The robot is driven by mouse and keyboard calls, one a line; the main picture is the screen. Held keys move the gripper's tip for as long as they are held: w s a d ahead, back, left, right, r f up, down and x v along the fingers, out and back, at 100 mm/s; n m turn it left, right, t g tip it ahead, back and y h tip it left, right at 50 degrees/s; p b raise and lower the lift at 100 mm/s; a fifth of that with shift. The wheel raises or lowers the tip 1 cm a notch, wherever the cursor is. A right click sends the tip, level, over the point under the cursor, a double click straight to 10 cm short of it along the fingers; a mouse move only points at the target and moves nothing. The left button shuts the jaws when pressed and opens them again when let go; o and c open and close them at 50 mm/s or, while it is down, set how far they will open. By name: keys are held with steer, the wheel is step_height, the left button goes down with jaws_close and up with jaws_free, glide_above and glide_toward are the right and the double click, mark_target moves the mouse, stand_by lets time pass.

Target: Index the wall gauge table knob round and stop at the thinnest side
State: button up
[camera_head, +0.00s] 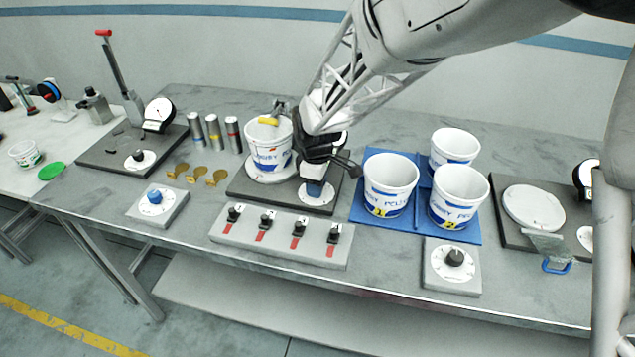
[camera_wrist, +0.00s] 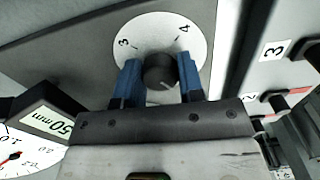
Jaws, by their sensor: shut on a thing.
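My gripper (camera_head: 316,186) points down at the wall gauge table, its blue fingers shut on the black index knob. The knob (camera_wrist: 160,73) sits between the fingers in the wrist view. A white and blue tub (camera_head: 268,150) stands upright on the round turntable (camera_head: 256,174), left of my gripper. A yellow-tipped arm reaches the tub's rim. The gauge's dial (camera_wrist: 18,155) shows partly in the wrist view, with a red needle; its full reading is cut off.
A grey box with several numbered black switches (camera_head: 280,240) lies just in front. Tubs stand on a blue tray (camera_head: 365,213) to the right. Metal cylinders (camera_head: 214,133) and brass pieces (camera_head: 197,175) are on the left. Another knob box (camera_head: 453,265) sits front right.

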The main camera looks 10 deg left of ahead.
steer(key=shift+n, duration=1.4)
steer(key=o, duration=0.9)
steer(key=shift+r, duration=3.95)
